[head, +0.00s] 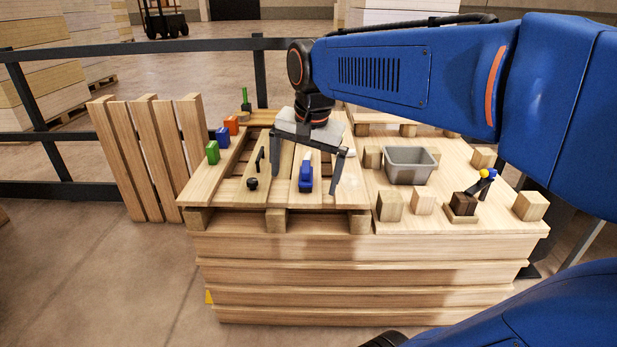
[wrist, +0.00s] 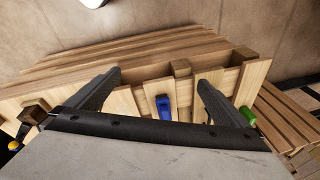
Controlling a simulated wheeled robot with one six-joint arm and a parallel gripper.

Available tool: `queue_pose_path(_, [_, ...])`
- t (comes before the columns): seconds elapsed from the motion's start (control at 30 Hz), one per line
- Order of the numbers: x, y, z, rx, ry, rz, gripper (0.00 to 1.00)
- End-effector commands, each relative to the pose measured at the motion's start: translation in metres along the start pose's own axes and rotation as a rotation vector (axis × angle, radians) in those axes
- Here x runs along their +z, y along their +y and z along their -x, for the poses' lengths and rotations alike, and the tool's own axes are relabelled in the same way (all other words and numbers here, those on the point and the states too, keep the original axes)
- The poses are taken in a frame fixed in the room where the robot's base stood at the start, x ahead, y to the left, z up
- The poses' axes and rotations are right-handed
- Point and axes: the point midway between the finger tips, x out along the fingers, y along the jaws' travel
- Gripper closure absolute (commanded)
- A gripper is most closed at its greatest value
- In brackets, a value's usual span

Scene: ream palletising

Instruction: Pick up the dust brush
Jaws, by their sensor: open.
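A small blue object with a pale far end (head: 306,176) lies on the slatted pallet top (head: 210,183). It looks most like the dust brush, but I cannot make out bristles. In the wrist view the blue object (wrist: 165,105) shows between my two fingers. My gripper (head: 308,172) is open and empty. It points down above the pallet top, with one finger to each side of the blue object and seemingly still above it. A black object with a round knob (head: 252,184) lies left of my gripper. A green upright object (head: 245,99) stands at the back.
Green (head: 212,153), blue (head: 222,137) and orange (head: 231,125) blocks line the pallet's left edge. On the right are a grey bin (head: 411,165), several wooden blocks and a dark stand (head: 463,205) with a yellow and blue item. Rails run behind.

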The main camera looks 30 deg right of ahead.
Motion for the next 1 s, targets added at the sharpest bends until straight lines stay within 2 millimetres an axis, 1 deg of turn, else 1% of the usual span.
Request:
queue_pose_path(0.03, [-0.017,-0.009,0.004,0.017,-0.011,-0.087,0.00])
queue_pose_path(0.17, [-0.057,-0.029,0.013,0.059,-0.032,-0.333,0.00])
queue_pose_path(0.2, [-0.069,-0.035,0.015,0.073,-0.037,-0.409,0.00])
queue_pose_path(0.27, [-0.088,-0.043,0.017,0.095,-0.044,-0.522,0.00])
queue_pose_path(0.3, [-0.101,-0.048,0.018,0.111,-0.047,-0.598,0.00])
queue_pose_path(0.5, [-0.160,-0.068,0.018,0.186,-0.052,-0.950,0.00])
queue_pose_path(0.6, [-0.183,-0.074,0.017,0.216,-0.049,-1.085,0.00])
queue_pose_path(0.7, [-0.198,-0.077,0.015,0.237,-0.045,-1.180,0.00])
queue_pose_path(0.8, [-0.207,-0.079,0.014,0.249,-0.042,-1.235,0.00])
queue_pose_path(0.87, [-0.209,-0.079,0.012,0.253,-0.041,-1.251,0.00])
queue_pose_path(1.0, [-0.207,-0.076,-0.004,0.257,-0.041,-1.259,0.00])
